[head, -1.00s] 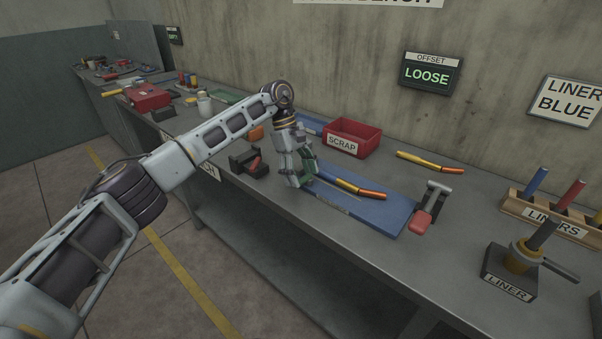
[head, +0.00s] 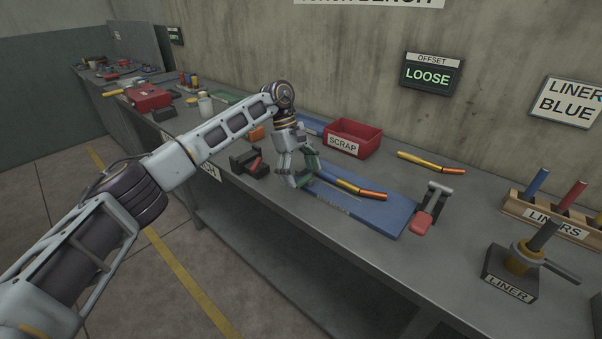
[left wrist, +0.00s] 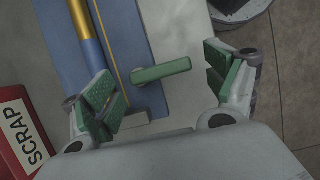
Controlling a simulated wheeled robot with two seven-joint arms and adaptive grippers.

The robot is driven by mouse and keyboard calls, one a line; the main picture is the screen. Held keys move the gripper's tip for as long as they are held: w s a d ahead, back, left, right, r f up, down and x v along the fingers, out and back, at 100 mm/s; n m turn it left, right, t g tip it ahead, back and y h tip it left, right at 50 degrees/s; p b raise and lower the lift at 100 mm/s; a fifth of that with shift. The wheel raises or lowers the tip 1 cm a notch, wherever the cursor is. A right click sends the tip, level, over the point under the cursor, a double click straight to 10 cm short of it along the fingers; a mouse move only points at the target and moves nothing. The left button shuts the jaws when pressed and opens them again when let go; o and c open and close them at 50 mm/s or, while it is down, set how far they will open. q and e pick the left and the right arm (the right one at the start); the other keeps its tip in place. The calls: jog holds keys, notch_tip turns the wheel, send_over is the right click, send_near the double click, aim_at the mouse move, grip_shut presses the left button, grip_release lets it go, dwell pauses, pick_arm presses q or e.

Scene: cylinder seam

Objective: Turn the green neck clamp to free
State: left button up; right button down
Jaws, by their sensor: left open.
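My left gripper (left wrist: 168,85) is open, with a green-padded finger on each side of the lever and a gap to both. In the head view, my left gripper (head: 300,172) points down at the left end of the blue mat (head: 395,218) and hides the clamp. The tube, with an orange tip (head: 350,188), lies on the mat. My right gripper does not show.
A red SCRAP box (head: 352,138) stands just behind the gripper. A red-handled toggle clamp (head: 421,222) stands at the mat's right end. A wall sign (head: 429,73) reads OFFSET LOOSE.

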pick_arm(q)
jog(key=v, duration=1.2)
jog(key=shift+f, duration=0.1)
dwell(0.4)
